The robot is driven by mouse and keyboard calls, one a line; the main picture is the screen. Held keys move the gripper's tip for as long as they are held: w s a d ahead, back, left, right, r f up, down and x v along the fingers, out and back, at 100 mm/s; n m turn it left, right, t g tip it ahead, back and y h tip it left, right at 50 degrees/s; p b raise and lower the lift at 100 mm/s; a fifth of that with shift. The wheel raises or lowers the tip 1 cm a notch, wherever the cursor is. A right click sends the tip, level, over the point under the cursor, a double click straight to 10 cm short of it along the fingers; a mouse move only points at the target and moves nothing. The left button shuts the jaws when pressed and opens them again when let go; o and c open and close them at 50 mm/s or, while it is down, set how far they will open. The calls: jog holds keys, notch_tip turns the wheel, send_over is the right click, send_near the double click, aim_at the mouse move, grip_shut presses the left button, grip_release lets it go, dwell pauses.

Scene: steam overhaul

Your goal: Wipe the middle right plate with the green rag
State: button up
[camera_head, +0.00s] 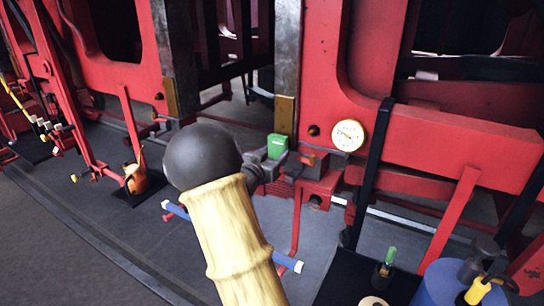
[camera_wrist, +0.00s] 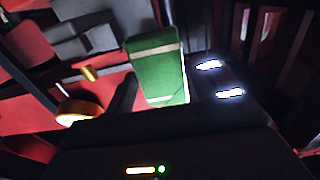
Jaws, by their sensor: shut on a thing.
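My gripper (camera_head: 268,160) is shut on the green rag (camera_head: 277,146), which looks like a folded block. The rag also shows in the wrist view (camera_wrist: 157,68), with pale bands across it. A grey upright plate (camera_head: 287,55) with a brass-coloured lower piece (camera_head: 285,113) stands just above the rag in the head view. Whether the rag touches it cannot be told. Another grey upright plate (camera_head: 175,45) with a brass lower piece (camera_head: 172,98) is further left. I cannot tell for certain which is the middle right plate. My arm hides part of the floor and frame below.
A round white gauge (camera_head: 347,135) sits on the red frame right of my gripper. A black post (camera_head: 368,170), a blue drum (camera_head: 450,285) and a green-handled tool (camera_head: 391,256) are at lower right. An orange can (camera_head: 135,180) stands at left.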

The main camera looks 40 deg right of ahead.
aim_at(276, 140)
jog(key=shift+x, duration=0.95)
dwell(0.7)
jog(key=shift+a+r+p, duration=0.15)
jog(key=shift+r+p, duration=1.3)
jog(key=shift+r, duration=0.6)
jog(key=shift+f+b, duration=1.8)
jog(key=shift+f, duration=0.3)
